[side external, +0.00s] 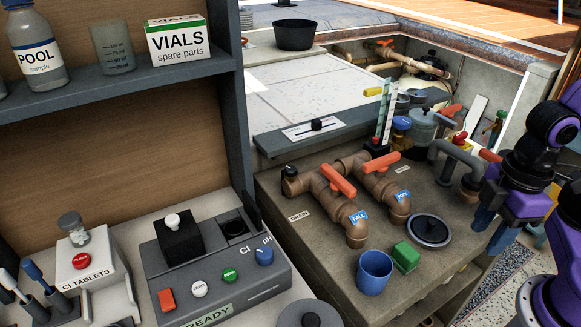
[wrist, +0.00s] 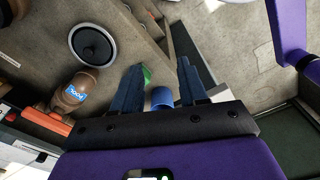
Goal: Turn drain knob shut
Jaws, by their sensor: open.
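The drain knob (side external: 290,172) is a small black cap at the left end of a brown pipe fitting, behind the DRAIN label (side external: 299,216) in the side view. How far it is turned is too small to tell. My gripper (side external: 492,228) hangs at the right edge of the stone counter, well right of the knob and apart from it. In the wrist view my gripper (wrist: 158,78) has its two blue fingers spread, with nothing held between them. I cannot make out the knob surely in the wrist view.
Brown pipes with orange handles (side external: 338,180) stand right beside the knob. A blue cup (side external: 375,272), a green block (side external: 405,257) and a round black lid (side external: 431,231) lie between my gripper and the pipes. A grey control box (side external: 215,262) stands left.

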